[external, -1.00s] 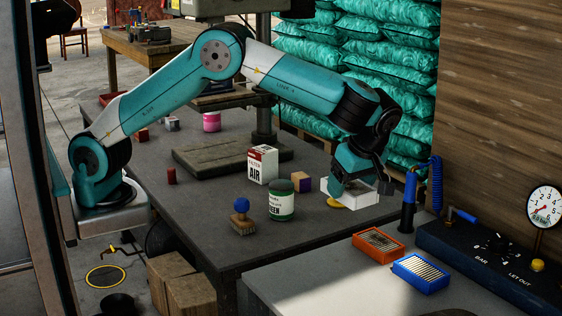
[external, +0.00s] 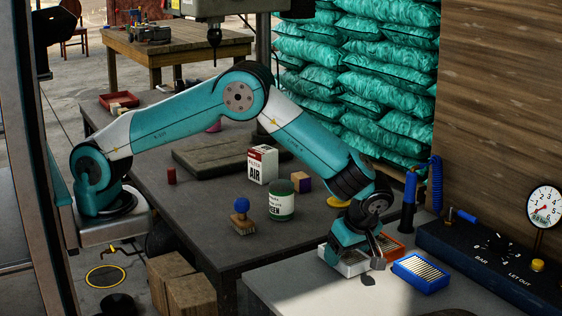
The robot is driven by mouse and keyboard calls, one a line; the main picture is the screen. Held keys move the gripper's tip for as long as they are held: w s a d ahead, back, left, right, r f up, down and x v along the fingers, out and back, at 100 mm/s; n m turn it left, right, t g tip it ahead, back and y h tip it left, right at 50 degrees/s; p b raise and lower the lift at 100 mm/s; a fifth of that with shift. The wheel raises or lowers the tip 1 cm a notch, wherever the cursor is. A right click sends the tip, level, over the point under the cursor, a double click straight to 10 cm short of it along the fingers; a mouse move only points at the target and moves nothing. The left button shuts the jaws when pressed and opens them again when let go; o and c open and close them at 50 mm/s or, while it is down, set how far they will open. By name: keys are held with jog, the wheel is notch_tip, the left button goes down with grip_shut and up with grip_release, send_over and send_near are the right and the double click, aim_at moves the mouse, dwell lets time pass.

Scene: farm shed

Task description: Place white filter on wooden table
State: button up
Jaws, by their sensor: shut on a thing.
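My gripper (external: 374,257) points down and is shut on the white filter. I cannot tell whether the filter touches the worktop or hangs just above it. A brown wooden table (external: 165,48) stands far back at the left, beyond the dark table.
A blue filter (external: 420,272) lies right of my gripper. The dark table (external: 190,200) holds an AIR box (external: 263,166), a green can (external: 281,205), a blue-knobbed brush (external: 241,215) and a yellow disc (external: 336,201). A gauge panel (external: 490,254) borders the right.

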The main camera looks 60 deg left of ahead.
jog(key=shift+f, duration=0.2)
jog(key=o, duration=0.9)
jog(key=shift+r, duration=0.1)
jog(key=shift+o, duration=0.2)
jog(key=shift+r, duration=0.1)
